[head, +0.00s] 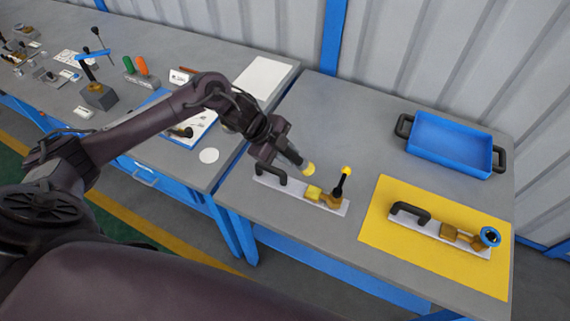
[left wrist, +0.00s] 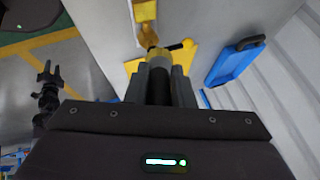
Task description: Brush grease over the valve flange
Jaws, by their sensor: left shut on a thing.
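My left gripper (head: 285,150) is shut on a dark-handled brush (head: 307,167) with a yellow tip pointing down. It also shows in the left wrist view (left wrist: 158,62). The brush is over a grey plate (head: 280,187) with a black handle, a yellow block (head: 313,192) and a brass valve (head: 330,200) with a black lever tipped yellow. The tip appears apart from the valve. A second plate on a yellow mat (head: 385,243) carries a brass valve ending in a blue ring flange (head: 490,236). My right gripper (left wrist: 48,75) shows in the left wrist view, fingers apart, empty.
A blue tray (head: 447,145) with black handles stands empty at the back right. A second bench (head: 60,95) at the left holds several tools and a white round disc (head: 208,155). The table between the left plate and the tray is clear.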

